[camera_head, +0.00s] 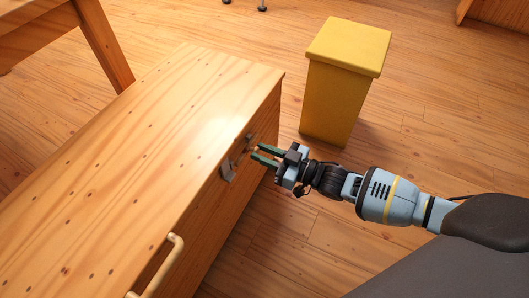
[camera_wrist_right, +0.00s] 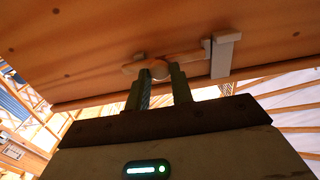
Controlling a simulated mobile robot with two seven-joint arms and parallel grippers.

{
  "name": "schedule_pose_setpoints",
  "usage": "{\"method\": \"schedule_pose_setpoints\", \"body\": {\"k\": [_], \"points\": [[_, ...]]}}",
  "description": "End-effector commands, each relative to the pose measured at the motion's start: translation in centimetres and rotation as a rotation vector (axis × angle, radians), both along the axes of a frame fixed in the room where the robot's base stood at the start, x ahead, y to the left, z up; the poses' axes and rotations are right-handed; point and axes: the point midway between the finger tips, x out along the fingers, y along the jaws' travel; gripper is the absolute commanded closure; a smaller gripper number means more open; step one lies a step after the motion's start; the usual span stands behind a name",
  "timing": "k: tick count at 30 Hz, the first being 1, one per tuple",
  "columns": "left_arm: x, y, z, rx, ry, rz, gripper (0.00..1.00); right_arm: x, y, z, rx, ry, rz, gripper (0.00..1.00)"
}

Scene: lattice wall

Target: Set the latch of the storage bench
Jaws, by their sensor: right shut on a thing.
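The storage bench (camera_head: 130,150) is a long wooden box with a flat top on the left of the head view. Its latch (camera_head: 228,171) sits on the bench's front side near the top edge, with small grey metal parts. In the right wrist view the latch shows as a pale bar with a round knob (camera_wrist_right: 160,69) and a light bracket (camera_wrist_right: 222,55) at its right. My right gripper (camera_head: 257,152) is at the latch, its two green fingers shut on the knob. The bar runs into the bracket's area; whether it is fully seated I cannot tell. My left gripper is not in view.
A pale handle (camera_head: 160,265) sticks out from the bench's front, nearer the bottom of the head view. A yellow bin (camera_head: 340,85) stands on the floor beyond my right arm. A wooden table (camera_head: 100,40) is at the upper left. Floor between bench and bin is clear.

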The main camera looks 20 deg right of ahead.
Motion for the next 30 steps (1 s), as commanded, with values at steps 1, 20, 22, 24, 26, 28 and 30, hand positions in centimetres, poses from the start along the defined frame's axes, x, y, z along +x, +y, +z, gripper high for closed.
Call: {"method": "schedule_pose_setpoints", "body": {"k": [1, 20, 22, 24, 26, 28, 30], "points": [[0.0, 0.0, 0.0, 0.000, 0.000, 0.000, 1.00, 0.0, 0.0, 0.0, 0.000, 0.000, 0.000, 1.00], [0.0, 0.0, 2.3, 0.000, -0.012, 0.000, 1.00, -3.1, 3.9, 0.1, 0.000, 0.001, 0.000, 1.00], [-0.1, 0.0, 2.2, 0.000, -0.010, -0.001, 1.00, -3.2, 4.0, 0.0, -0.001, 0.001, 0.002, 1.00], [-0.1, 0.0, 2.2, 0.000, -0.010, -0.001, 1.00, -3.2, 4.0, -0.1, 0.000, 0.001, 0.003, 1.00], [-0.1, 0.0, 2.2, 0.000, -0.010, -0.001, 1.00, -3.2, 4.0, -0.1, 0.000, 0.001, 0.004, 1.00], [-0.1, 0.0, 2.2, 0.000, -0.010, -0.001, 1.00, -3.2, 4.1, -0.1, 0.001, 0.002, 0.005, 0.73], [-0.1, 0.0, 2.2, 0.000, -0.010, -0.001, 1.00, -3.2, 4.1, -0.1, 0.001, 0.002, 0.004, 0.63]]}}
